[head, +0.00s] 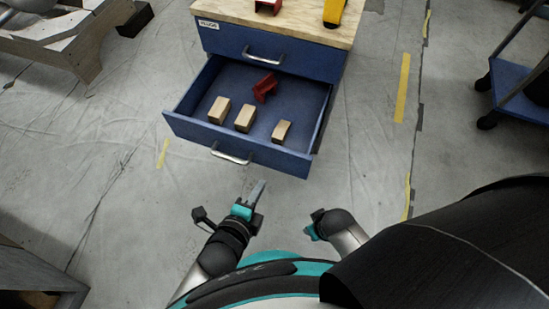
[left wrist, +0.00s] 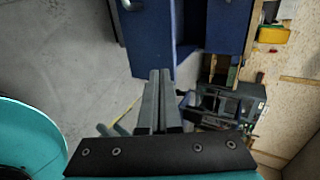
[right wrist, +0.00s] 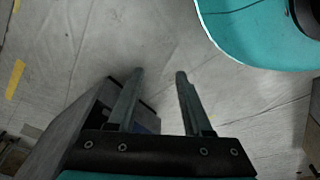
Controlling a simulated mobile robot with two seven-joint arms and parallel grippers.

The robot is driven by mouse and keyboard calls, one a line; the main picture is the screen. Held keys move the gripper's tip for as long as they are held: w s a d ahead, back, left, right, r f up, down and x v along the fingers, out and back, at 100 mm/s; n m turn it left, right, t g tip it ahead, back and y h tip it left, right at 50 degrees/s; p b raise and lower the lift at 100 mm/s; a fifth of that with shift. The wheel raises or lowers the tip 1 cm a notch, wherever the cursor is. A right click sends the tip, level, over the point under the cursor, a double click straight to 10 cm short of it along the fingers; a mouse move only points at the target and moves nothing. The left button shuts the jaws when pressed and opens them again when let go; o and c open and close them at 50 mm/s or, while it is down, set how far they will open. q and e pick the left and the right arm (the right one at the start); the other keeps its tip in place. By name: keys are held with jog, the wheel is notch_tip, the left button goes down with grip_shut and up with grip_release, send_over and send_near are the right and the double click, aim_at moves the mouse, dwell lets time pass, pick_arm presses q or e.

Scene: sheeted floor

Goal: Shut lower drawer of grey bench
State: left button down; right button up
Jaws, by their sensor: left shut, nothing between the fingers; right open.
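A blue drawer bench (head: 300,56) with a wooden top stands ahead in the head view; it looks blue, not grey. Its lower drawer (head: 281,157) is pulled out, and its upper drawer is shut. The lower drawer's metal handle (head: 230,157) is on its front. Several wooden blocks (head: 244,118) and a red object (head: 264,87) lie in the drawer. My left gripper (head: 260,186) is shut and empty, in front of the drawer and apart from it. Blue bench parts (left wrist: 150,38) show beyond its fingers (left wrist: 160,72). My right gripper (right wrist: 159,74) is open and empty, pointing over floor.
A grey box-like piece of furniture (head: 35,267) is at the lower left of the head view. A blue cart (head: 518,95) stands at the right and a wooden structure (head: 70,40) at the upper left. The floor before the drawer is clear.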

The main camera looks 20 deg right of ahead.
pick_arm(q)
jog(key=b, duration=0.4)
send_near(279, 152)
notch_tip(279, 152, down, 3)
jog(key=w, duration=0.1)
jog(key=shift+w+d+f+b, duration=0.15)
jog(key=shift+w+d+b, duration=0.55)
jog(key=shift+w+d, duration=0.4)
jog(key=shift+w+d+b, duration=0.35)
jog(key=shift+w+d, duration=0.05)
jog(key=shift+w, duration=0.3)
pick_arm(e)
jog(key=w+r+t, duration=0.1)
jog(key=w+r, duration=0.1)
jog(key=r, duration=0.4)
jog(key=w+a+r, duration=0.1)
jog(key=w+r, duration=0.1)
jog(key=r, duration=0.4)
jog(key=shift+w+a+r+t, duration=0.25)
jog(key=shift+w+r+t, duration=0.05)
jog(key=shift+t, duration=0.1)
